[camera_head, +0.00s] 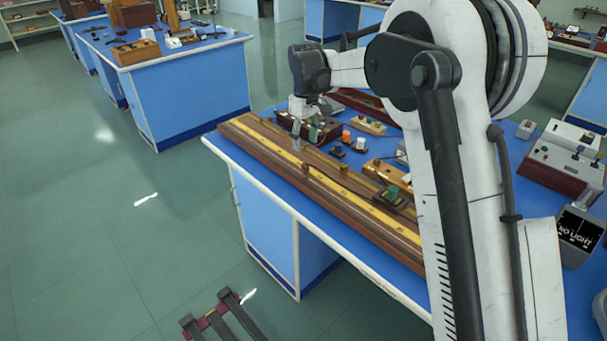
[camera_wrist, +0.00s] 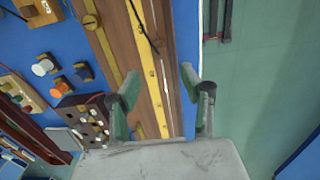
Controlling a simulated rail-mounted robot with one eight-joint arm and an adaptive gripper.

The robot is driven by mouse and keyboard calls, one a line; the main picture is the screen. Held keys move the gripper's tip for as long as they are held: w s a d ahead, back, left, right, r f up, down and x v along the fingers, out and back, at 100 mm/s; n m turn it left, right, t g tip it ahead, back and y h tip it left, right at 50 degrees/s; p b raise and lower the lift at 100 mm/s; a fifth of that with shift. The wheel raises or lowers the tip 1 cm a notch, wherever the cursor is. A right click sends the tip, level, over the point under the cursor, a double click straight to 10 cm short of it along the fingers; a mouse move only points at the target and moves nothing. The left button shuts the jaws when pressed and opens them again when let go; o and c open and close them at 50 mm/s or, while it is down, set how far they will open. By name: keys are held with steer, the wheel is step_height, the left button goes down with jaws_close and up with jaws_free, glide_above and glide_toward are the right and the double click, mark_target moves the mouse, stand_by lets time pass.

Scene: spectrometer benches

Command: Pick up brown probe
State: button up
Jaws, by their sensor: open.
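My gripper (camera_head: 298,137) hangs over the far end of a long wooden board (camera_head: 262,134) with yellow scale strips, on the blue bench. In the wrist view my gripper (camera_wrist: 160,82) is open, its two green-grey fingers apart with the board beneath and nothing between them. A thin dark lead (camera_wrist: 142,24) crosses the board at the top of the wrist view. In the head view small brown upright pieces (camera_head: 305,168) stand on the board beside a dark curved lead. I cannot tell for certain which piece is the brown probe.
A dark box with knobs (camera_wrist: 88,122) lies left of the gripper in the wrist view, near orange and white round parts (camera_wrist: 62,88). The bench (camera_head: 276,223) edge borders open green floor. A second blue bench (camera_head: 190,92) stands at the back left.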

mark_target(306, 165)
step_height(306, 165, down, 12)
steer(key=shift+w+r, duration=0.1)
steer(key=shift+r, duration=0.15)
jaws_close()
stand_by(0.5)
